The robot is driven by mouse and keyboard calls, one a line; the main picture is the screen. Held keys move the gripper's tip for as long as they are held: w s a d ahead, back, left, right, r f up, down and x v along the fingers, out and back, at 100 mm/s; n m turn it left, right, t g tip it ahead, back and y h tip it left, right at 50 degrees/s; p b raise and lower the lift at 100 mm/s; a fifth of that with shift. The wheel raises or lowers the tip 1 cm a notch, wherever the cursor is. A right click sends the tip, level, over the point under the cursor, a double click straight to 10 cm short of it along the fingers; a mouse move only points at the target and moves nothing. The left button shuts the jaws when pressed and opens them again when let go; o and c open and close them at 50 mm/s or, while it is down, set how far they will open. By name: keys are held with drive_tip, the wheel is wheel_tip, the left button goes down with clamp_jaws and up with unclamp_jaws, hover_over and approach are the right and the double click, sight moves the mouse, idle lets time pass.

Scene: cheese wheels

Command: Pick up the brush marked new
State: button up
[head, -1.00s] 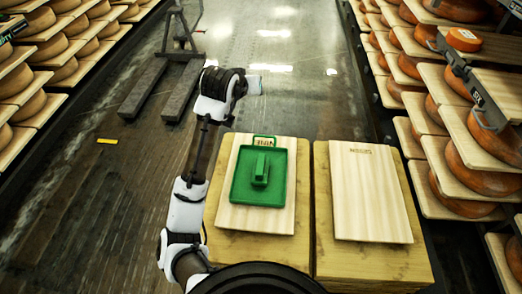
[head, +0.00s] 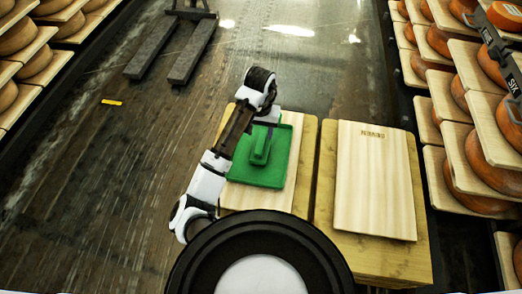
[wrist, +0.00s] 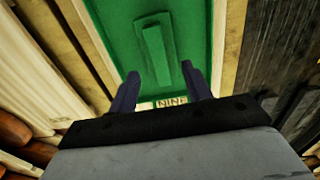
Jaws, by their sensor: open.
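A green block-shaped brush (head: 261,145) lies in a shallow green tray (head: 258,180). The tray rests on a pale wooden board (head: 243,199). In the wrist view the brush (wrist: 155,50) is a long raised block inside the tray (wrist: 197,25), and the board carries the letters NINE (wrist: 172,102). I see no mark reading "new" on the brush. In the head view my arm covers the tray's far left part, and the fingertips are hidden.
A second pale board (head: 375,190) with unclear lettering lies on the right wooden stand (head: 375,263). Shelves of cheese wheels (head: 490,150) line the right side, and more (head: 18,38) stand at left. A dark forked frame (head: 190,50) is on the floor at back left.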

drive_tip(key=shift+w+d+f+b, duration=0.1)
drive_tip(key=shift+f+b, duration=0.55)
drive_tip(key=shift+f, duration=1.1)
drive_tip(key=shift+w+d+f+b, duration=0.1)
drive_tip(key=shift+f+b, duration=0.55)
drive_tip(key=shift+f, duration=1.1)
drive_tip(key=shift+c, duration=0.3)
clamp_jaws()
